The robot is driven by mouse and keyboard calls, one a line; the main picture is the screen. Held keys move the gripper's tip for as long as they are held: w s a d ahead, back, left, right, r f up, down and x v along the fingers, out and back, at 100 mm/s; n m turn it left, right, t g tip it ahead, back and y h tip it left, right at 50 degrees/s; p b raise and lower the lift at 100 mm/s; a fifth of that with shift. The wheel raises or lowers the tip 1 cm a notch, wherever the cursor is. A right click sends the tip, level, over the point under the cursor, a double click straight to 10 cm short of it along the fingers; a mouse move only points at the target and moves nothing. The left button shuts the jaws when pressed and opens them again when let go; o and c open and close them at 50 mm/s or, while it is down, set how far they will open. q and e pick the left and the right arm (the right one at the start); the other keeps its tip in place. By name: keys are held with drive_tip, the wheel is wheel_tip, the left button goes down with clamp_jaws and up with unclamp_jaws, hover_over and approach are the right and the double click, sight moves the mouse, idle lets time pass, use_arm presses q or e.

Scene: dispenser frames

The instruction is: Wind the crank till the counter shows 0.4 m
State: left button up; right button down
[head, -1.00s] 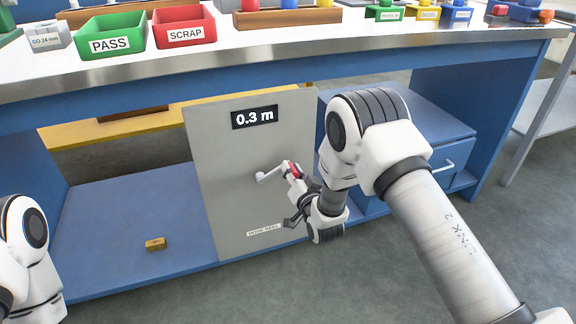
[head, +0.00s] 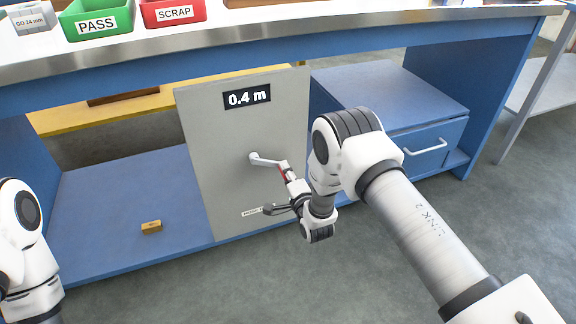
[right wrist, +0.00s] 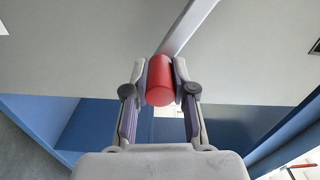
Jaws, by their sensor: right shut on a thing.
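The grey hose reel panel (head: 225,130) stands upright under the bench. Its black counter (head: 247,96) reads 0.4 m. The crank arm (head: 266,160) runs from its hub to the right and slightly down in the head view. My right gripper (head: 284,173) is at the crank's outer end. In the right wrist view, the red crank handle (right wrist: 160,82) sits between the two fingers of the right gripper (right wrist: 160,88), which are shut on it. In the head view the fingers hide part of the handle. My left arm shows at the left edge, but its gripper is out of view.
A small yellow-brown block (head: 151,227) lies on the blue lower shelf (head: 110,200) left of the panel. A blue drawer unit (head: 420,145) stands right of it. Green PASS (head: 97,22) and red SCRAP (head: 174,12) bins sit on the bench top.

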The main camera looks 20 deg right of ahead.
drive_tip(key=a+f+m, duration=0.1)
drive_tip(key=m, duration=0.1)
drive_tip(key=shift+f+m, duration=0.3)
drive_tip(key=shift+f, duration=0.1)
drive_tip(key=shift+a+f+m, duration=0.65)
drive_tip(key=shift+a+m, duration=0.05)
drive_tip(key=shift+m, duration=0.6)
drive_tip(key=c, duration=0.9)
unclamp_jaws()
drive_tip(key=shift+c, duration=0.2)
drive_tip(key=shift+s, duration=0.1)
drive_tip(key=s, duration=1.2)
drive_tip(key=shift+d, duration=0.15)
